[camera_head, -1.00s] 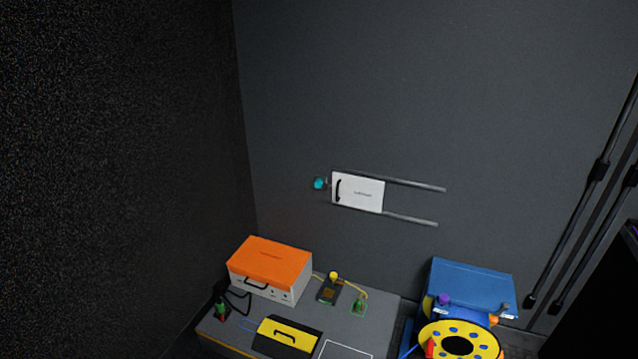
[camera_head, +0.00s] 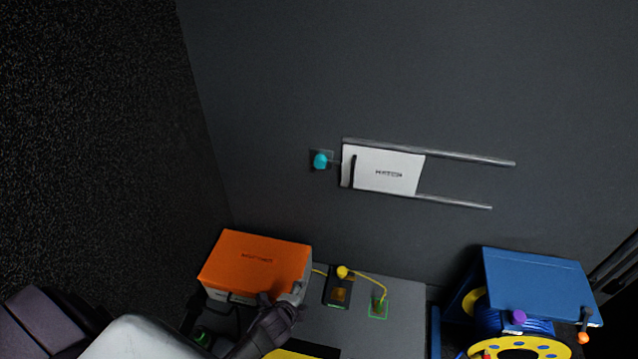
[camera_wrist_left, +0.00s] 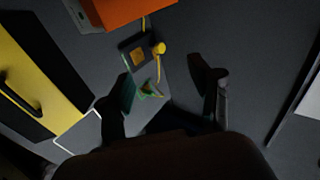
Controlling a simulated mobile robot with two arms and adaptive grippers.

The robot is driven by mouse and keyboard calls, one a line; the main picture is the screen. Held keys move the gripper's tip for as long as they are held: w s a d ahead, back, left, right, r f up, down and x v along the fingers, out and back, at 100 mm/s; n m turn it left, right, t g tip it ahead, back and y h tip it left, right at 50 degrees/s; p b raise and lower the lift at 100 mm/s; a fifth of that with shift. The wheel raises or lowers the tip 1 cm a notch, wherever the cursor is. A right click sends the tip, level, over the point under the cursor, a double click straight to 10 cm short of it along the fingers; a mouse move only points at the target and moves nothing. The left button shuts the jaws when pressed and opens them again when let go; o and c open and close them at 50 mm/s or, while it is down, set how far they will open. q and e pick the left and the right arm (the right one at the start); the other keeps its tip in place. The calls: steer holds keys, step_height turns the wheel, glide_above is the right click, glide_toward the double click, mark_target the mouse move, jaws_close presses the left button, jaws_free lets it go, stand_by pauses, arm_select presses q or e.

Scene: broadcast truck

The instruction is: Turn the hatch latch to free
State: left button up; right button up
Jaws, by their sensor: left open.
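A white sliding hatch (camera_head: 388,170) with a dark vertical handle sits between two grey rails on the wall. A teal knob (camera_head: 320,161), which looks like the latch, is on a small dark plate just left of the hatch. My left gripper (camera_head: 280,310) is low in the head view, in front of the orange-lidded box and well below the latch. In the left wrist view its two fingers (camera_wrist_left: 165,95) are spread apart with nothing between them. The hatch's edge (camera_wrist_left: 300,100) seems to show at the right of that view. My right gripper is not in view.
The orange-lidded box (camera_head: 258,262) stands on a grey bench (camera_head: 405,290). A small device (camera_head: 338,288) with a yellow knob and cable, and a yellow-black case (camera_wrist_left: 35,75), are also there. A blue reel box (camera_head: 540,285) stands at right. The wall around the latch is clear.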

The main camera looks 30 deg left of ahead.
arm_select(q)
steer(key=w+a+r+m+t+b, duration=0.2)
steer(key=w+r+m+t+b, duration=0.1)
steer(key=w+r, duration=0.4)
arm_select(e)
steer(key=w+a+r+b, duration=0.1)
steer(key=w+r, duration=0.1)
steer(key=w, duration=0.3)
arm_select(q)
steer(key=m+t+y+b, duration=0.3)
steer(key=m+t, duration=0.2)
steer(key=m, duration=0.2)
glide_toward(319, 164)
steer(key=b+x, duration=0.2)
steer(key=x, duration=0.6)
steer(key=shift+w+a, duration=0.1)
steer(key=shift+w, duration=0.1)
steer(key=shift+w+a, duration=0.1)
steer(key=shift+w, duration=0.25)
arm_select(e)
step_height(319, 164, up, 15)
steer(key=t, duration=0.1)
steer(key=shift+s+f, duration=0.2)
arm_select(q)
steer(key=c, duration=1.1)
